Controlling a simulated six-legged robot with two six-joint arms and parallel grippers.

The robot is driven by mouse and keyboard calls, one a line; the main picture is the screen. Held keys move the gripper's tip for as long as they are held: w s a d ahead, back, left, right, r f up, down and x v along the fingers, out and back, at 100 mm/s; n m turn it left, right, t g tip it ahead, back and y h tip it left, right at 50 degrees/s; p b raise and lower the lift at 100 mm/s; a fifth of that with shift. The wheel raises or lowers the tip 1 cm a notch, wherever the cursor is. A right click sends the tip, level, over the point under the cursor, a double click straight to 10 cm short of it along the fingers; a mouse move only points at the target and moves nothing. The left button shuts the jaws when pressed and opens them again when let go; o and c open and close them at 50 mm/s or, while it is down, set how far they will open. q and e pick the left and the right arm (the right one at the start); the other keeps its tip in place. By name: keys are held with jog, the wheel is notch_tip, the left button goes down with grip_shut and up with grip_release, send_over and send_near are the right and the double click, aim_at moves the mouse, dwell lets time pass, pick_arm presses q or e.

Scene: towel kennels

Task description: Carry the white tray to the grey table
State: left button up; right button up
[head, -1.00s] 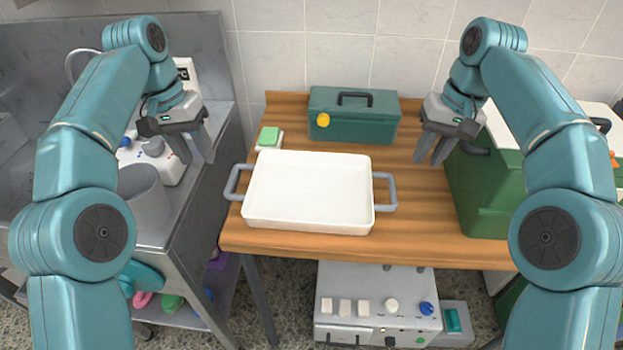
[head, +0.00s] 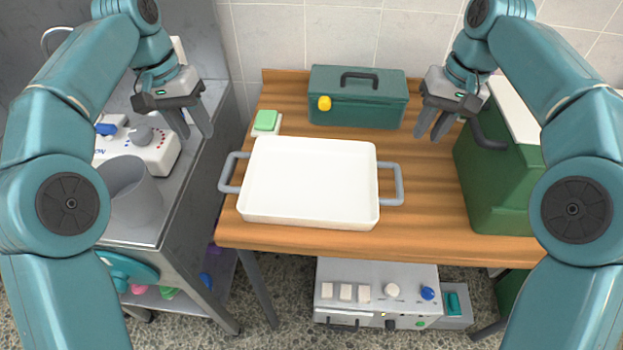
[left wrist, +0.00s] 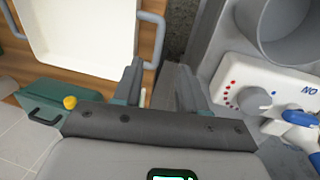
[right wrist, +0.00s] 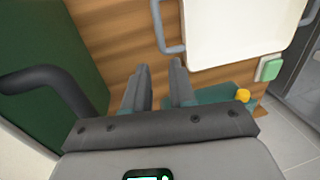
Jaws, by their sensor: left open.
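The white tray (head: 310,180) lies flat and empty on the wooden table (head: 420,225), with a grey handle at its left (head: 231,172) and right (head: 398,184) ends. My left gripper (head: 196,137) is open and empty, above and left of the tray's back left corner, apart from the left handle. My right gripper (head: 430,138) has a narrow gap between its fingers and is empty, behind and right of the right handle. The tray also shows in the left wrist view (left wrist: 80,30) and right wrist view (right wrist: 235,30).
A teal toolbox (head: 358,98) with a yellow knob and a green-topped block (head: 266,122) stand behind the tray. A green box (head: 490,185) stands at the right. On the left, a grey metal counter (head: 190,195) holds a white device (head: 150,155) and a grey cup (head: 130,195).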

aim_at(222, 177)
pick_arm(q)
jog(key=d+f, duration=0.1)
jog(key=f, duration=0.9)
jog(key=d+f, duration=0.1)
jog(key=f, duration=0.4)
jog(key=shift+s+d+f, duration=0.1)
jog(key=shift+s+d, duration=0.15)
jog(key=shift+d, duration=0.05)
pick_arm(e)
jog(key=a+f, duration=0.1)
jog(key=f, duration=0.4)
jog(key=a+f, duration=0.1)
jog(key=f, duration=0.4)
jog(key=a+f, duration=0.1)
jog(key=f, duration=0.4)
pick_arm(q)
jog(key=shift+s, duration=0.2)
pick_arm(e)
jog(key=shift+s, duration=0.2)
pick_arm(q)
jog(key=shift+w, duration=0.15)
jog(key=c, duration=0.3)
pick_arm(e)
jog(key=shift+w, duration=0.15)
jog(key=c, duration=0.3)
pick_arm(q)
grip_shut()
pick_arm(e)
grip_shut()
